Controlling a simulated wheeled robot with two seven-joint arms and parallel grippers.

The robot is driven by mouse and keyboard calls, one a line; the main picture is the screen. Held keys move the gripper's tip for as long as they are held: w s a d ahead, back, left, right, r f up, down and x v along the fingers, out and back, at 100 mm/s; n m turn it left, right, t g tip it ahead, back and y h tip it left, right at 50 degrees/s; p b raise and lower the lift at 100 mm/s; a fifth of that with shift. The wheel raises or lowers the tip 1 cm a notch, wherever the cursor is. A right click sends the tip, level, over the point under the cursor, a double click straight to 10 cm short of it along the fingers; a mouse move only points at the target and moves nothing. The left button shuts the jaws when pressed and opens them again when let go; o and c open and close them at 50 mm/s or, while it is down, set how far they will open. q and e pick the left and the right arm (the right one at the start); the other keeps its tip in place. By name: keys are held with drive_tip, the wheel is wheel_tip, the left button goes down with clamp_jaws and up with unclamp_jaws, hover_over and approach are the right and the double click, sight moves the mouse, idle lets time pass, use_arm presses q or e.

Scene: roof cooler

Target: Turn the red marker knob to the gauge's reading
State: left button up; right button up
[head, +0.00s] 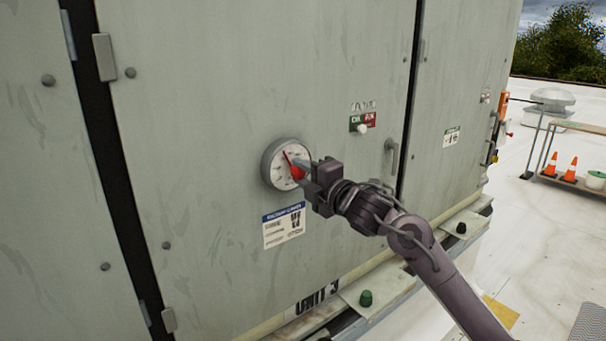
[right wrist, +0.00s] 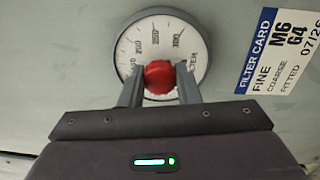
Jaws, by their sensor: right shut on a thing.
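The round gauge (head: 277,163) with a white dial is mounted on the grey cabinet door in the head view. Its dial (right wrist: 178,35) shows numbers in the right wrist view. The red knob (right wrist: 159,77) sits at the middle of the dial, and a red pointer (head: 287,157) shows up and left of it in the head view. My right gripper (right wrist: 159,85) is shut on the red knob, one finger on each side. The gripper hides part of the dial. I cannot make out the gauge's own needle or its reading. My left gripper is not in view.
A filter card label (head: 284,225) is on the door below the gauge. A green and red switch plate (head: 362,122) and a door handle (head: 392,158) are to the right. A ledge with a green knob (head: 366,298) runs below. Orange cones (head: 570,170) stand far right.

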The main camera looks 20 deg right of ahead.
drive_tip(key=o, duration=1)
drive_tip(key=shift+c, duration=0.2)
drive_tip(key=shift+s+d+f, duration=0.15)
drive_tip(key=shift+s, duration=0.15)
drive_tip(key=b+v, duration=0.3)
drive_tip(key=v, duration=0.4)
